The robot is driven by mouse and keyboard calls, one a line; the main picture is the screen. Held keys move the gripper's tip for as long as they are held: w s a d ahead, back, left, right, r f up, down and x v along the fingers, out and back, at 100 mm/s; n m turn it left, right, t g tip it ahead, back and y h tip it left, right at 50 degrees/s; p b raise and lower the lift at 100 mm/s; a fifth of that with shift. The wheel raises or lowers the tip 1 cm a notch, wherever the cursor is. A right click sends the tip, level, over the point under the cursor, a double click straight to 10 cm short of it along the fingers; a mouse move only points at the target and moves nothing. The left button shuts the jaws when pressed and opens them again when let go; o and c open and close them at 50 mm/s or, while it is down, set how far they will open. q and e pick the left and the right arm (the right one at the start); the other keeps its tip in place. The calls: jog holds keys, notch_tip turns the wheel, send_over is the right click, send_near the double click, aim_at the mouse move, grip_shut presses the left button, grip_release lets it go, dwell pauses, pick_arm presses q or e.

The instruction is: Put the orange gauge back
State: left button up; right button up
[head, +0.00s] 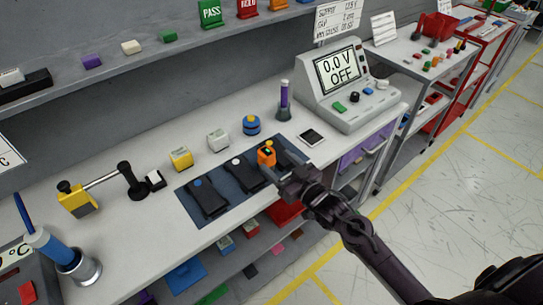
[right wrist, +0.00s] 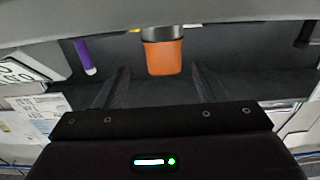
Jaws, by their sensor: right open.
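My right gripper (head: 281,173) is open, just to the right of and nearer than the gauge, and low over the mat. I cannot tell whether the fingers overlap the gauge in depth. My left gripper is not in view.
On the bench, a yellow block (head: 181,159), a white block (head: 218,140) and a blue round gauge (head: 251,125) stand behind the mat. A purple-topped cylinder (head: 284,101) and the supply unit (head: 347,87) stand beyond. A black-and-yellow clamp (head: 80,200) is at the left.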

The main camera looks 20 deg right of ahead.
aim_at(271, 158)
jog(key=p+x, duration=0.1)
jog(key=x, duration=0.3)
jog(key=shift+w+a+r+p, duration=0.2)
jog(key=shift+a+r+p, duration=0.05)
jog(key=shift+a+p, duration=0.1)
jog(key=shift+w+a+f, duration=0.1)
jog(key=shift+w+f, duration=0.05)
jog(key=shift+w, duration=0.25)
jog(key=shift+c, duration=1.2)
jog(key=c, duration=1)
jog(key=shift+o, duration=0.2)
